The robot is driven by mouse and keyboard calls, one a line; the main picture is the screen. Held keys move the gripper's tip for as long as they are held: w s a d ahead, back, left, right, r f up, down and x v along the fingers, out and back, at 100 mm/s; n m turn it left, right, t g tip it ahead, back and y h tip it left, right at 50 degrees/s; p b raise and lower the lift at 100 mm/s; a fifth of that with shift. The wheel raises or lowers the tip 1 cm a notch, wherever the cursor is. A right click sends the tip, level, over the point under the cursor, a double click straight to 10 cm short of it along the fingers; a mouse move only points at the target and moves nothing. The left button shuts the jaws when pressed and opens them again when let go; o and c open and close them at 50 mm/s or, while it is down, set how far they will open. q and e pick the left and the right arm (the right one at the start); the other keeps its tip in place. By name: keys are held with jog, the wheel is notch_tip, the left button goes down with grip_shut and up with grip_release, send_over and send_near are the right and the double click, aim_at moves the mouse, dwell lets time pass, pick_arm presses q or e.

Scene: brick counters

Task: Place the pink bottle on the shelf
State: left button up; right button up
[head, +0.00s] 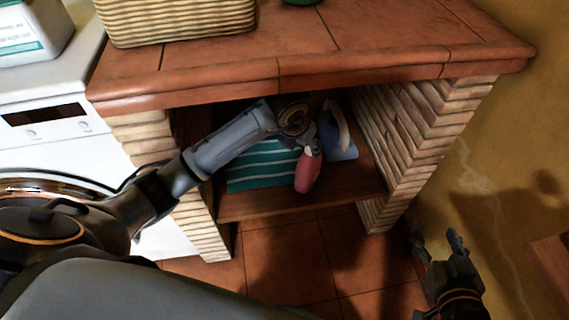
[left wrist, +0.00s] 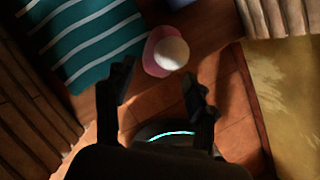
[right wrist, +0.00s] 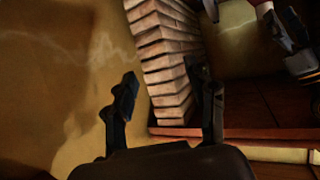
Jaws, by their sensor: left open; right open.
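The pink bottle (head: 307,175) with a pale cap is at the front of the wooden shelf (head: 262,206) under the brick counter. In the left wrist view the bottle (left wrist: 156,62) and its white cap lie just beyond my fingertips, with no finger closed on it. My left gripper (head: 301,128) reaches under the countertop and is open and empty, right by the bottle; its two fingers (left wrist: 157,88) show apart. My right gripper (head: 437,243) is open and empty, low at the right, outside the brick pillar. Whether the bottle rests fully on the shelf is hard to tell.
A teal striped cloth-like item (head: 262,168) and a blue-and-white iron-like object (head: 341,140) are on the shelf beside the bottle. Brick side walls (head: 422,130) and the tiled countertop (head: 380,42) enclose the space. A white washing machine (head: 60,135) stands at the left.

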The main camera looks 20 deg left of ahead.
pick_arm(q)
jog(key=s+a+p, duration=0.1)
jog(key=s, duration=0.8)
jog(key=shift+a, duration=0.3)
pick_arm(e)
jog(key=s+d+f+g+h, duration=0.1)
jog(key=s+f+g, duration=0.2)
jog(key=s+f, duration=0.1)
jog(key=shift+s+d+f+g, duration=0.2)
jog(key=shift+d+f+g, duration=0.1)
jog(key=shift+d, duration=0.1)
